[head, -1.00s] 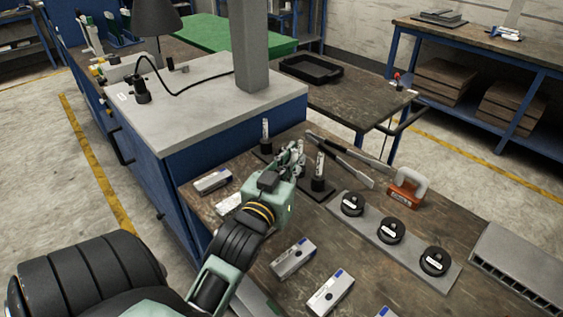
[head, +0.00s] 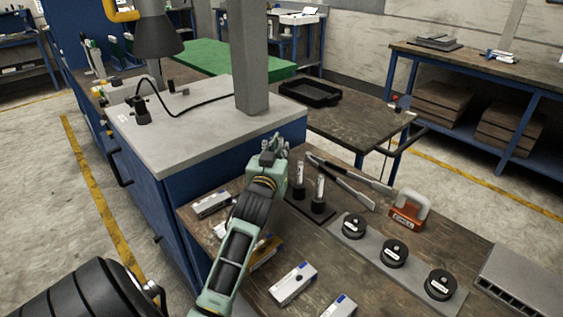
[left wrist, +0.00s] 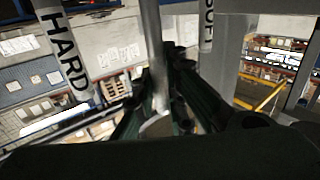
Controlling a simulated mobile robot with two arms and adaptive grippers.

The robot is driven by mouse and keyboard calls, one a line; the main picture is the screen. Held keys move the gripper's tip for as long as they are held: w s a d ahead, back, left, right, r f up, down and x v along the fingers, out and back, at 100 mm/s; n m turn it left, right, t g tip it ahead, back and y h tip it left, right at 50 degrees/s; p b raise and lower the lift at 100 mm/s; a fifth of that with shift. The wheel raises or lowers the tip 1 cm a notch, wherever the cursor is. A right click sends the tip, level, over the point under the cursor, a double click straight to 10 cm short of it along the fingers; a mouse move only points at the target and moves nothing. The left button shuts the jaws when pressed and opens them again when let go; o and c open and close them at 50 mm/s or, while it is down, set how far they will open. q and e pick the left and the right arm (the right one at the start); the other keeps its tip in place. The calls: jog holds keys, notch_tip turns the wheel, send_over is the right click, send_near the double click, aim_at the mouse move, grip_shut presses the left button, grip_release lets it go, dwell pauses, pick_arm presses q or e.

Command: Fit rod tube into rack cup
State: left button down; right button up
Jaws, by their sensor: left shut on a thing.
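My left gripper (head: 275,148) is at the far end of a dark rack (head: 318,216), its fingers pointing away from the head camera. In the left wrist view a slim grey rod tube (left wrist: 152,50) stands between the dark fingers (left wrist: 160,112), which are shut on it. Two white tubes, one nearer the gripper (head: 298,173) and one farther (head: 320,186), stand upright in black cups on the rack. The left wrist view shows white tubes labelled HARD (left wrist: 66,52) and SOFT (left wrist: 207,25). The gripper hides the rack's far end and the rod's lower end.
A grey plate with several black discs (head: 394,253) lies right of the rack. Long tools (head: 345,180) and an orange clamp-like block (head: 408,212) lie behind it. Small boxes (head: 293,283) lie in front. The grey post (head: 250,60) and blue cabinet (head: 225,160) stand behind left.

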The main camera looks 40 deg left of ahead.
pick_arm(q)
jog(key=shift+w+f, duration=0.15)
jog(key=shift+f, duration=1.15)
jog(key=shift+w+f, duration=0.1)
jog(key=shift+f, duration=1.15)
jog(key=c, duration=2.2)
grip_release()
jog(key=o, duration=0.4)
jog(key=shift+w+a+f, duration=0.2)
jog(key=shift+w, duration=0.1)
jog(key=shift+c, duration=0.2)
jog(key=shift+o, duration=0.2)
jog(key=shift+r, duration=0.15)
jog(key=shift+r, duration=0.1)
jog(key=v, duration=0.6)
jog(key=shift+s+d+r+b, duration=0.1)
jog(key=shift+s+d+b, duration=0.05)
jog(key=shift+s+b, duration=0.2)
jog(key=shift+s+d, duration=0.15)
jog(key=shift+s, duration=0.15)
jog(key=shift+o, duration=0.4)
